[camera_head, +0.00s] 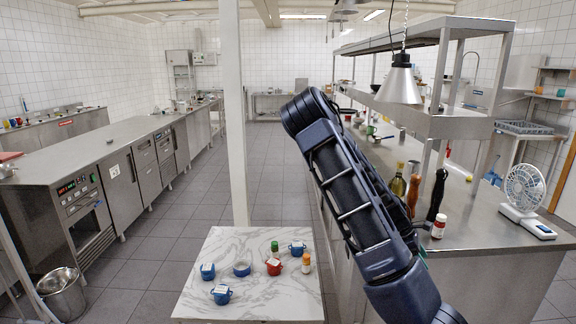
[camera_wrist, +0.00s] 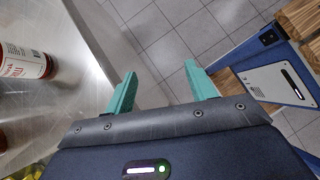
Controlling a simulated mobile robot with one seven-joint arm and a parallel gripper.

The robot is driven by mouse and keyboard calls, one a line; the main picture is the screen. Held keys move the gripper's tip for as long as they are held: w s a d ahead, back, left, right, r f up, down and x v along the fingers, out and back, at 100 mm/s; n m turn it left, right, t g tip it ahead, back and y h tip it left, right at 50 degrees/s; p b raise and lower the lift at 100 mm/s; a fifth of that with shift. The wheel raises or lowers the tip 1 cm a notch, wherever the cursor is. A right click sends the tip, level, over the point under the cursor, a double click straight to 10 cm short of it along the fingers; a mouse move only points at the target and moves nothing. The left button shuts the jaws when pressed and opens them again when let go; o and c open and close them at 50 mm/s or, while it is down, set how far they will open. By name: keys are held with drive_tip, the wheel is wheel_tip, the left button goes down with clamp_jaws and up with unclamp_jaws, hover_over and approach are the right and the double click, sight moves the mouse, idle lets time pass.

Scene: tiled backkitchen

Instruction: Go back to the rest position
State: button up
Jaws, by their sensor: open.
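My gripper (camera_wrist: 157,90) shows in the wrist view with its two green fingers apart. Nothing is between them, and grey floor tiles show beyond. In the head view my arm is raised over the right-hand steel counter (camera_head: 500,225), and its folded links hide part of that counter. The gripper itself is mostly hidden behind the arm there. A white and red bottle (camera_head: 439,227) stands on the counter, right of the arm. A white and red bottle also shows in the wrist view (camera_wrist: 25,62), left of the fingers and apart from them.
A white fan (camera_head: 524,190), an oil bottle (camera_head: 398,184) and two mills stand on the right counter. A lamp (camera_head: 399,82) hangs above. The aisle floor (camera_head: 180,225) is clear.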

drive_tip(key=s+a+r+m+t+y, duration=0.25)
drive_tip(key=a+r+m+y, duration=0.45)
drive_tip(key=a+r, duration=0.4)
drive_tip(key=s+a+r+m+t, duration=0.2)
drive_tip(key=s+r, duration=0.4)
drive_tip(key=r, duration=0.3)
drive_tip(key=s+a+r+m+t, duration=0.3)
drive_tip(key=s+a+r, duration=0.3)
drive_tip(key=r, duration=0.3)
drive_tip(key=shift+s+a+r+m, duration=0.35)
drive_tip(key=shift+s+r+m, duration=0.05)
drive_tip(key=shift+s, duration=0.25)
drive_tip(key=shift+o, duration=0.6)
drive_tip(key=shift+s+a+r, duration=0.25)
drive_tip(key=shift+s, duration=0.2)
